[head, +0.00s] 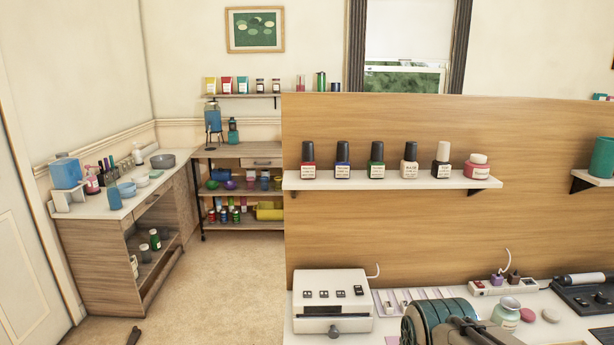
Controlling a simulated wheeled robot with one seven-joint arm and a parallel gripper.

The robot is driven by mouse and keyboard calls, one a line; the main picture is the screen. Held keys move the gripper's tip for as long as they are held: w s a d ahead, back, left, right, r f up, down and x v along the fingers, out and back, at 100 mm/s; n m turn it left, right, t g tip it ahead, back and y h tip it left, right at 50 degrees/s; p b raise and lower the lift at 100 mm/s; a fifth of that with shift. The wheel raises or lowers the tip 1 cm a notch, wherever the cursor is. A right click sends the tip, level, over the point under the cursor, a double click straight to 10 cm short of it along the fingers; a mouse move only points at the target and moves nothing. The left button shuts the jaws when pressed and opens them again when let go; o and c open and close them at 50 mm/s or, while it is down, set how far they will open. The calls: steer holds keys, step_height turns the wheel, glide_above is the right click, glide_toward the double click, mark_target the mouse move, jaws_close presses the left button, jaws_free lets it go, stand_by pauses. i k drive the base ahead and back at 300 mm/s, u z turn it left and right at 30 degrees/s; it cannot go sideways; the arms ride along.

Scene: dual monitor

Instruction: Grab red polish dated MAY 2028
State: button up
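A red nail polish bottle (308,162) with a dark cap stands upright at the left end of the white wall shelf (390,183) on the wooden partition. Its white label is too small to read, so I cannot tell its date. To its right stand a blue polish (342,162), a green polish (376,162), a pale polish (409,162) and a dark polish with a white cap (442,162).
Below the shelf, a white counter holds a white box device (332,301), a power strip (503,285) and a jar (506,312). The wooden partition (400,235) rises behind. At left are a side counter (130,198) and a storage rack (243,190). Beige floor (215,285) is clear between.

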mark_target(308, 170)
steer(key=k, duration=1)
steer(key=u, duration=1.2)
steer(key=i, duration=3.95)
steer(key=z, duration=3.5)
